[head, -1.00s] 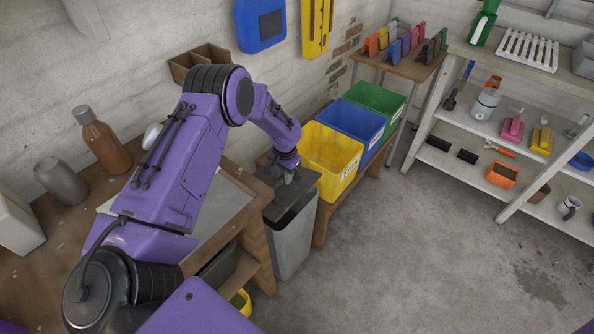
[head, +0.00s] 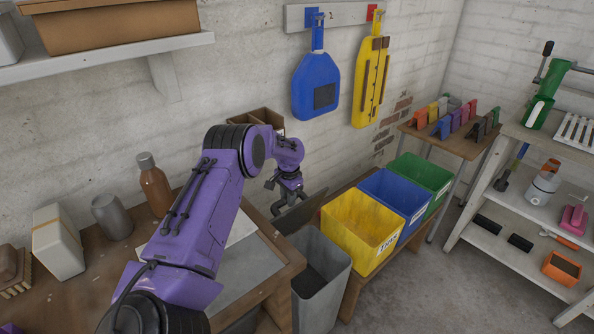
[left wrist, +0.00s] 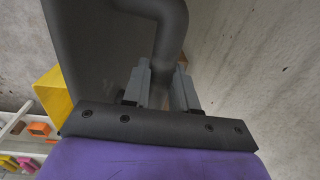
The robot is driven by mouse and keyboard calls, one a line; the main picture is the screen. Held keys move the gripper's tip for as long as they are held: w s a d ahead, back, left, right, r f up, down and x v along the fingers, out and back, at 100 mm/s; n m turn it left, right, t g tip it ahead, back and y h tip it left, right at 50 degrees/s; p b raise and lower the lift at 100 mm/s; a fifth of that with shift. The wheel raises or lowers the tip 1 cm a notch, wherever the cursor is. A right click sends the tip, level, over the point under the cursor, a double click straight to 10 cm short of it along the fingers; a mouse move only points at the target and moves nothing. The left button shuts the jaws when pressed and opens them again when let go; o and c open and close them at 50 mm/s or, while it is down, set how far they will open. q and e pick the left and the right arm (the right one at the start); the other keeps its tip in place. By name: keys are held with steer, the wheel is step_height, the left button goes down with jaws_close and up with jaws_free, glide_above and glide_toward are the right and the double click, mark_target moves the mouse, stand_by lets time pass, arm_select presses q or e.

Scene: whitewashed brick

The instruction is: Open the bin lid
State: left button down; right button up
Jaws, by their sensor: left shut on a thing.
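The grey bin (head: 322,285) stands in front of the workbench, left of the yellow crate. Its dark lid (head: 305,213) is swung up and back toward the wall, steeply tilted, and the bin's mouth is uncovered. My left gripper (head: 284,200) is up at the raised lid. In the left wrist view its two grey fingers (left wrist: 160,88) are shut on the lid's thick dark bent handle (left wrist: 170,25). The lid's dark panel (left wrist: 90,50) is beside the handle there. My right gripper is out of view.
Yellow (head: 350,240), blue (head: 405,205) and green (head: 432,180) crates stand in a row right of the bin. The workbench (head: 90,270) holds bottles and a white box. A brown box (head: 257,120) and the brick wall are close behind my arm.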

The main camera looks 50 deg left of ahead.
arm_select(q)
steer(key=shift+s+a+f, duration=0.15)
steer(key=shift+a+f, duration=0.05)
steer(key=shift+a, duration=0.8)
steer(key=c, duration=0.9)
jaws_free()
steer(key=shift+a, duration=0.1)
steer(key=shift+w, duration=0.2)
step_height(320, 180, up, 10)
steer(key=b, duration=0.1)
steer(key=shift+d+r, duration=0.2)
steer(key=shift+d, duration=0.1)
